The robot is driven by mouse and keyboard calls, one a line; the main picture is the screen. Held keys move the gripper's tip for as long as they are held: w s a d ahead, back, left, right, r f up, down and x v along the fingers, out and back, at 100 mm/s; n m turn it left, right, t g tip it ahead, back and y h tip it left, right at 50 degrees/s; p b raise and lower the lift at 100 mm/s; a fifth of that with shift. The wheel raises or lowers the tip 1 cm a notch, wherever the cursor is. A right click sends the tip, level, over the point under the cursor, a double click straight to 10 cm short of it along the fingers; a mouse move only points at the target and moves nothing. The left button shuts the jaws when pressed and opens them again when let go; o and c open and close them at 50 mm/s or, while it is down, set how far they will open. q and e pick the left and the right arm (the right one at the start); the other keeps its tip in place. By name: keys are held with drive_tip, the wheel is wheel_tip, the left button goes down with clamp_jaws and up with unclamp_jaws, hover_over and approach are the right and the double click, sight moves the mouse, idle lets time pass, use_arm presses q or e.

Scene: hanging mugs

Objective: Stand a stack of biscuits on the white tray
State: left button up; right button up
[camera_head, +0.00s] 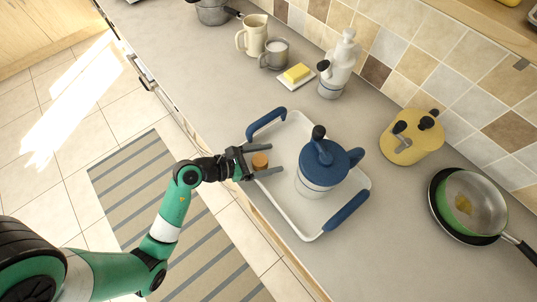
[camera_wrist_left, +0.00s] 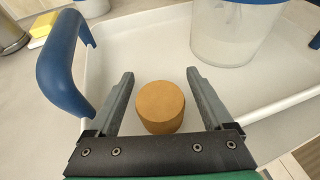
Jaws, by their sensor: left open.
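The stack of biscuits (camera_head: 260,160) is a short brown cylinder standing upright on the white tray (camera_head: 294,216), near the tray's left edge in the head view. My left gripper (camera_head: 280,158) is open, with its two fingers on either side of the stack. In the left wrist view the stack (camera_wrist_left: 160,106) stands between the open fingers (camera_wrist_left: 160,80), with a gap on each side. The tray has blue handles (camera_wrist_left: 62,62) and a white floor. My right gripper is not in view.
A blue-lidded jug (camera_head: 322,168) stands on the tray to the right of the stack. A butter dish (camera_head: 297,75), mugs (camera_head: 253,36), a white pot (camera_head: 338,66), a yellow pot (camera_head: 411,138) and pans (camera_head: 466,205) stand around. The counter beyond the tray is partly clear.

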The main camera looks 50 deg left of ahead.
use_arm(q)
drive_tip(key=shift+r, duration=0.15)
drive_tip(key=shift+s+a+r, duration=0.15)
drive_tip(key=shift+s, duration=0.1)
drive_tip(key=v, duration=1.1)
drive_tip(key=shift+s, duration=0.2)
